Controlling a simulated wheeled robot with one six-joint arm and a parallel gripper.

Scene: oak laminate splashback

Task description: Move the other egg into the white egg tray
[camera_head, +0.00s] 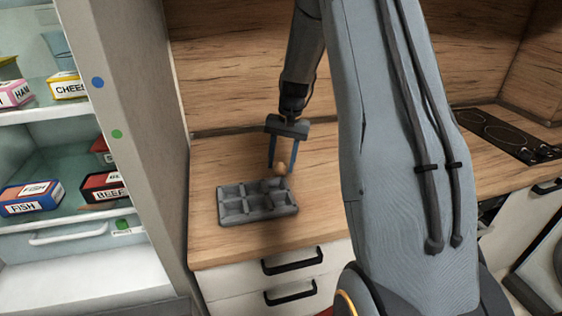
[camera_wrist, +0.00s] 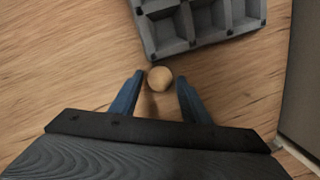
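A brown egg (camera_head: 280,169) is just behind the back right edge of the egg tray (camera_head: 233,206), which looks grey here. In the wrist view the egg (camera_wrist: 159,77) lies between my fingertips, with a narrow gap to the tray (camera_wrist: 178,27). My gripper (camera_head: 282,168) points down over the counter. Its two blue fingers (camera_wrist: 160,83) are open, one on each side of the egg, with space between each finger and the shell. The tray compartments visible in the wrist view look empty. No other egg is clear in the tray.
The wooden counter (camera_head: 215,165) is clear around the tray. An open fridge with labelled boxes (camera_head: 30,197) stands at left, its side wall (camera_head: 150,130) next to the counter. A dark hob (camera_head: 510,135) is at right. A wooden splashback (camera_head: 235,80) rises behind.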

